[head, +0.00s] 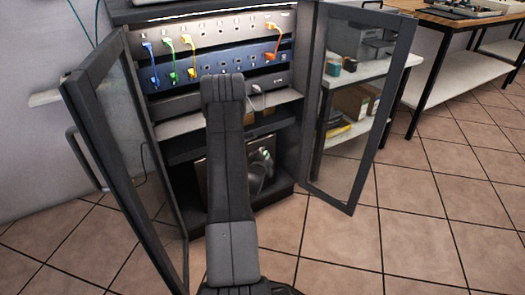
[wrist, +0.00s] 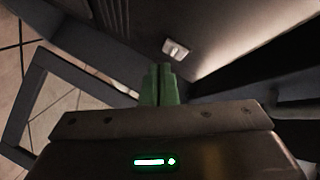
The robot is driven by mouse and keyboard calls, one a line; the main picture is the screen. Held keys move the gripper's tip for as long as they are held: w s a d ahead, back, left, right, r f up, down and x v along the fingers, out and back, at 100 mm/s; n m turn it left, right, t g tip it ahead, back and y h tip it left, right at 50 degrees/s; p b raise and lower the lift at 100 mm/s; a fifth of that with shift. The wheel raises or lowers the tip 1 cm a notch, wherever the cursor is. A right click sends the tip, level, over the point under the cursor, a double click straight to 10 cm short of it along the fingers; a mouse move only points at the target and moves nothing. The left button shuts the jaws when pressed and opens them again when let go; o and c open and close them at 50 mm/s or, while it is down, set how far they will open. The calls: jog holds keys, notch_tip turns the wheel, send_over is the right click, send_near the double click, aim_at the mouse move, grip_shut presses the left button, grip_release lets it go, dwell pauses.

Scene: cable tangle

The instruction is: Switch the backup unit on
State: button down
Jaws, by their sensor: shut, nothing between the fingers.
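In the wrist view, a small white rocker switch (wrist: 176,49) sits on a grey face that is partly lit and shaded. This face may be part of the backup unit, but I cannot tell its full outline. My gripper (wrist: 160,70) has its green fingers together and empty. Their tips appear just below and slightly left of the switch in the picture; a gap shows between them. The switch's on or off position is too small to read. In the head view my arm reaches into the open cabinet and hides its own gripper and the switch.
The rack cabinet has two open glass doors, left (head: 115,160) and right (head: 362,110), flanking my arm. Blue, green, yellow and orange cables hang at the patch panels (head: 222,58). A shelf (head: 350,132) stands behind the right door. Tiled floor (head: 430,215) is clear at right.

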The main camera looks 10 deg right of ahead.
jog(key=shift+s+d, duration=0.3)
jog(key=shift+s, duration=0.5)
jog(key=shift+s+d, duration=0.25)
jog(key=shift+s, duration=0.5)
jog(key=shift+s+d, duration=0.3)
jog(key=shift+s, duration=0.5)
jog(key=shift+s+d, duration=0.25)
jog(key=shift+s, duration=0.35)
jog(key=shift+s+d, duration=0.2)
jog(key=shift+s, duration=0.45)
jog(key=shift+s+d, duration=0.25)
jog(key=shift+s, duration=0.35)
